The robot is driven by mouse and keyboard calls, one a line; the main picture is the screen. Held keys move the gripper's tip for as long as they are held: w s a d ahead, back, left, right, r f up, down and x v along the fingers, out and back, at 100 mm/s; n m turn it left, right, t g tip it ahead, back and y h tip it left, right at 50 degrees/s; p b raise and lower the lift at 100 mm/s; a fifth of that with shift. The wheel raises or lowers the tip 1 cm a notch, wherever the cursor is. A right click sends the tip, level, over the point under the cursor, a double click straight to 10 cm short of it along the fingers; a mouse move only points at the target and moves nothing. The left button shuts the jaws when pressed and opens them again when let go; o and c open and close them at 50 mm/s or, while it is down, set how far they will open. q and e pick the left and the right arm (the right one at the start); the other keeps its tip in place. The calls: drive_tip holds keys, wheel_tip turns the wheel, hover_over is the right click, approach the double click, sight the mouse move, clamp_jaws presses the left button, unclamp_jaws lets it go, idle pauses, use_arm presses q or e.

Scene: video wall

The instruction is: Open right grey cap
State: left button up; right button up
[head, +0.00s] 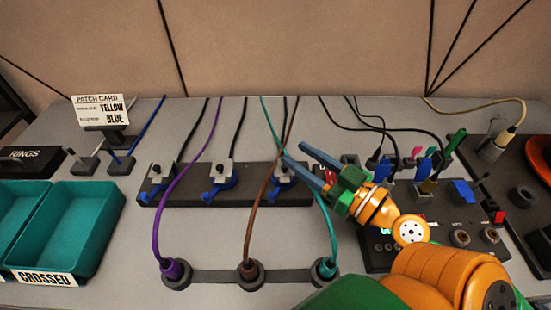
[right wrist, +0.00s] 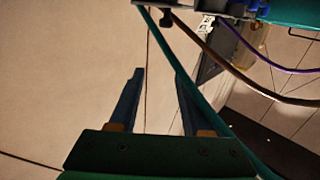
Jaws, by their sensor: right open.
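A dark strip (head: 148,197) carries a row of three light grey caps with blue levers. The right grey cap (head: 284,170) is at the strip's right end, partly hidden by cables and my right gripper. The middle grey cap (head: 222,168) and left grey cap (head: 158,171) are clearer. My right gripper (head: 293,152) reaches in from the right, with its fingertips beside and apparently above the right cap; contact cannot be told. In the right wrist view its fingers (right wrist: 159,73) are apart with nothing held between them. My left gripper is out of view.
A teal cable (right wrist: 202,99) runs close by my right fingers. Purple, brown and teal plugs stand in a front socket bar (head: 210,276). A control panel (head: 381,265) with coloured levers lies under my right arm. Teal trays (head: 113,215) are at left.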

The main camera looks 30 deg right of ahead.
use_arm(q)
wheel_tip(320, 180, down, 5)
drive_tip(key=b, duration=0.4)
use_arm(e)
approach(275, 164)
drive_tip(key=shift+w+a+r, duration=0.25)
drive_tip(key=shift+w+r, duration=0.25)
drive_tip(key=shift+r, duration=0.05)
drive_tip(key=shift+w+a+r, duration=0.3)
drive_tip(key=shift+w+r, duration=0.25)
drive_tip(key=shift+w+d+f+p, duration=0.1)
drive_tip(key=shift+w+f+p, duration=0.15)
drive_tip(key=shift+w+p, duration=0.1)
drive_tip(key=shift+w+r+p, duration=0.35)
drive_tip(key=shift+r+p, duration=0.4)
drive_tip(key=shift+p, duration=0.5)
drive_tip(key=p+x, duration=0.2)
drive_tip(key=x, duration=0.1)
drive_tip(key=f+p+x, duration=0.1)
drive_tip(key=x, duration=0.1)
drive_tip(key=shift+w, duration=0.2)
drive_tip(key=shift+w+a+p, duration=0.2)
drive_tip(key=shift+w+p, duration=0.15)
drive_tip(key=shift+w, duration=0.05)
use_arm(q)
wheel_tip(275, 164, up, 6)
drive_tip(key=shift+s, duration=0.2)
use_arm(e)
drive_tip(key=shift+w+f, duration=0.1)
drive_tip(key=shift+f, duration=0.05)
